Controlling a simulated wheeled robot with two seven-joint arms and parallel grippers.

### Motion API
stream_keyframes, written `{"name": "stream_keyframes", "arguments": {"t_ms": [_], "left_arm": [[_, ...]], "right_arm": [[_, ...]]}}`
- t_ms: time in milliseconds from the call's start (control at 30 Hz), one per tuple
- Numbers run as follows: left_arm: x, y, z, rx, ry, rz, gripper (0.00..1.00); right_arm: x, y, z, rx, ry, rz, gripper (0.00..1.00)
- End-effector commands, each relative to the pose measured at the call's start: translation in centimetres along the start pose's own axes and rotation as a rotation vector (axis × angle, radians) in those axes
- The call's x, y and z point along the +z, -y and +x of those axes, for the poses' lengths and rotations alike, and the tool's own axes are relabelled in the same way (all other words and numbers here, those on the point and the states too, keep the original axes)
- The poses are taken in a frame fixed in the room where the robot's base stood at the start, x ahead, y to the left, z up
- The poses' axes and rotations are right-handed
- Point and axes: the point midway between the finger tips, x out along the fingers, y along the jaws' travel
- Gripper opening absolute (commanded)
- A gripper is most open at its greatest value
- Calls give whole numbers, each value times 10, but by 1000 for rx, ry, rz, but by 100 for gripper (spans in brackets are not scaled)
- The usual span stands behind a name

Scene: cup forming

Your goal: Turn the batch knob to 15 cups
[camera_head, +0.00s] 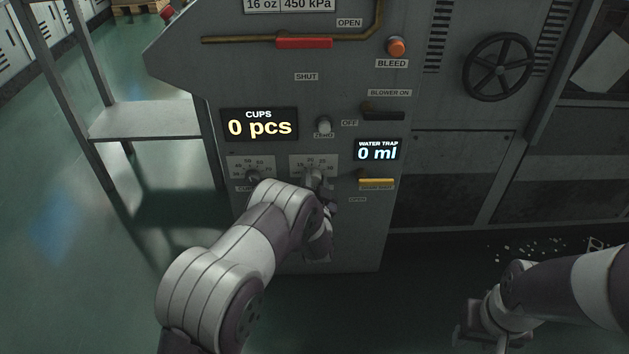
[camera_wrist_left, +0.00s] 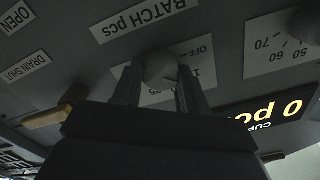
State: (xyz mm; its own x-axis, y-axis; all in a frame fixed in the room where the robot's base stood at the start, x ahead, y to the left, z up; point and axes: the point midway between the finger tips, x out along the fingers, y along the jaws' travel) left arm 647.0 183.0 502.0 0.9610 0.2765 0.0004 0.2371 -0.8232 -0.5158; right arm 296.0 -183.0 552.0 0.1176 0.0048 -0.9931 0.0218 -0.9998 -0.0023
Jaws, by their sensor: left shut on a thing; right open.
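The batch knob (camera_wrist_left: 161,70) is a small round grey knob on the machine's front panel, below the displays. In the left wrist view, upside down, it sits between the two fingers of my left gripper (camera_wrist_left: 158,88), which is shut on it. The BATCH pcs label (camera_wrist_left: 145,17) is beside it. The batch dial plate (camera_head: 300,162) is partly hidden by my gripper, and I cannot read where the knob points. In the head view my left gripper (camera_head: 316,180) covers the knob. My right gripper (camera_head: 472,335) is open and empty, low at the right.
The CUPS display (camera_head: 259,125) reads 0 pcs and the WATER TRAP display (camera_head: 377,150) reads 0 ml. Another knob (camera_head: 253,175) is left of the batch dial. A yellow handle (camera_head: 376,181) is close on the right. A ZERO button (camera_head: 324,124) is above.

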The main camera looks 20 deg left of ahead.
Motion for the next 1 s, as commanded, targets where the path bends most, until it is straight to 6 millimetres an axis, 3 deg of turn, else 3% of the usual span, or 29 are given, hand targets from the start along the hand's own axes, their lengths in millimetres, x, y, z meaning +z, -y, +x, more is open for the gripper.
{"name": "stream_keyframes", "arguments": {"t_ms": [167,200,267,300,567,667,1000], "left_arm": [[2,-1,-1,3,4,1,12],[2,-1,-1,3,4,1,45],[2,-1,-1,3,3,1,65],[2,-1,-1,3,3,1,68],[0,0,-1,2,2,0,68],[-2,1,-12,4,2,0,68],[-4,1,-99,7,3,1,68]], "right_arm": [[0,0,0,0,0,0,43],[0,0,0,0,0,0,43],[0,0,0,0,0,0,43],[0,0,0,0,0,0,43],[0,0,-1,0,0,0,43],[-1,0,-9,0,0,0,43],[-6,0,-46,0,0,0,43]]}}
